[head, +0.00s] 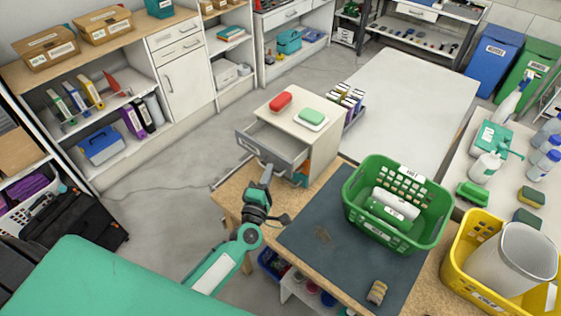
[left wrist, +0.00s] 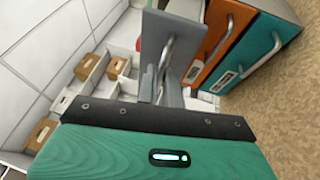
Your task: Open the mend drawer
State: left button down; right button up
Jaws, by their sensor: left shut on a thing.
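A small cream drawer unit (head: 318,145) stands on the workbench. Its top grey drawer (head: 262,146) is pulled out and looks empty inside. My left gripper (head: 266,172) is at this drawer's front. In the left wrist view, my left gripper (left wrist: 158,85) is shut on the metal handle (left wrist: 165,55) of the grey drawer front (left wrist: 172,32). Below it, an orange drawer (left wrist: 220,45) and a teal drawer (left wrist: 262,50) are shut, each with its own handle. I cannot read the labels, so I cannot tell which says mend. My right gripper is out of view.
A red item (head: 280,101) and a green-and-white dish (head: 312,118) sit on top of the unit. A green basket (head: 427,237) with rolls stands right on a dark mat (head: 320,243). A yellow basket (head: 462,262) stands farther right. Floor left of the bench is open.

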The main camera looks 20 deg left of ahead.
pick_arm(q)
jog(key=s, duration=0.2)
jog(key=s+a, duration=0.1)
jog(key=shift+s+a, duration=0.15)
jog(key=shift+s, duration=0.2)
jog(key=c, duration=1.5)
grip_release()
jog(key=shift+c, duration=0.2)
jog(key=s+f+b, duration=0.2)
jog(key=s+b, duration=0.3)
jog(key=s, duration=0.8)
jog(key=shift+s+d+f, duration=0.2)
jog(key=shift+s+d, duration=0.1)
jog(key=shift+d, duration=0.05)
